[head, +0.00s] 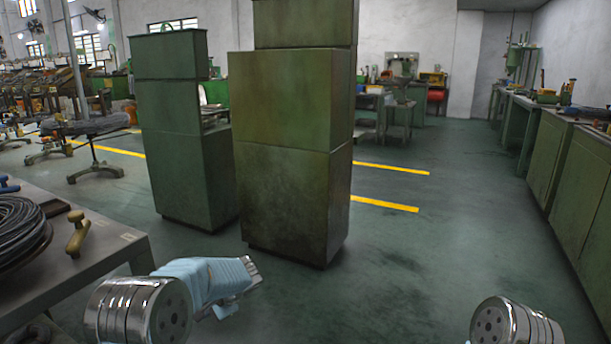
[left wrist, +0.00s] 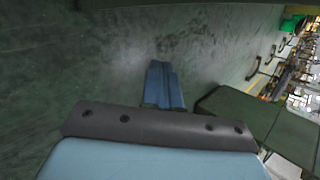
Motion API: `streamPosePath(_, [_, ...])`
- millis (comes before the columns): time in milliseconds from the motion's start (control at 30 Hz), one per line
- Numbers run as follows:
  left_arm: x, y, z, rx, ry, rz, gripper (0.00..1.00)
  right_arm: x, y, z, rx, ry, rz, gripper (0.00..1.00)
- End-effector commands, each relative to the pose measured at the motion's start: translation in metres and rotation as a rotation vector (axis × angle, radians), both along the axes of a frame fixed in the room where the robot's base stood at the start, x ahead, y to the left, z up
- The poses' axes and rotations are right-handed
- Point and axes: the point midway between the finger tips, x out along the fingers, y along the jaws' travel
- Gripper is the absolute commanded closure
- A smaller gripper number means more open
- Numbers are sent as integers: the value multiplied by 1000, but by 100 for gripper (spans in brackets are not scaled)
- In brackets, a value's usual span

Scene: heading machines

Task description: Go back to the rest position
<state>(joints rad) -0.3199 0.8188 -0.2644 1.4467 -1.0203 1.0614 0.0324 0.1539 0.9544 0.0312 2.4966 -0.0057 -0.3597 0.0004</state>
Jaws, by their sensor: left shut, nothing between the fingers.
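My left gripper (left wrist: 161,68) shows in the left wrist view as two blue fingers lying together, shut and empty over the green floor. In the head view my left arm is at the lower left, its pale blue forearm pointing right and in front of the green cabinets. I cannot make out its fingertips there. Of my right arm only a metal joint shows at the bottom right of the head view. My right gripper is out of view.
A dark olive cabinet (head: 290,190) and a green cabinet (head: 185,170) stand ahead. A table (head: 110,245) with a cable coil (head: 20,232) and a brass-coloured handle (head: 78,234) is at left. Green benches (head: 555,165) line the right. Floor between is clear.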

Motion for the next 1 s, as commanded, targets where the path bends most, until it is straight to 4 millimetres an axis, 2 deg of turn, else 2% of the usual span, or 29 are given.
streamPosePath(33, [-18,-9,-42,-96,53,-8,100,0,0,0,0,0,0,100])
streamPosePath(100, [-46,-29,-93,-247,107,-6,100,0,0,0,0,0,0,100])
streamPosePath(167, [-75,-47,-134,-381,150,16,100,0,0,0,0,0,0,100])
streamPosePath(200, [-97,-62,-158,-475,171,41,100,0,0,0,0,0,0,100])
streamPosePath(267, [-133,-84,-190,-617,195,101,100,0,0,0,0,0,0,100])
streamPosePath(300, [-159,-99,-208,-711,204,154,100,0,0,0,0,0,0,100])
streamPosePath(400, [-224,-135,-237,-921,195,339,100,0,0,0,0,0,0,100])
streamPosePath(500, [-278,-155,-247,-1048,143,548,100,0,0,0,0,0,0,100])
streamPosePath(633, [-317,-160,-248,-1090,75,725,100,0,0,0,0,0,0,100])
streamPosePath(767, [-330,-159,-247,-1092,42,786,100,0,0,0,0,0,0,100])
streamPosePath(1000, [-330,-159,-247,-1092,40,788,100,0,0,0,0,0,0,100])
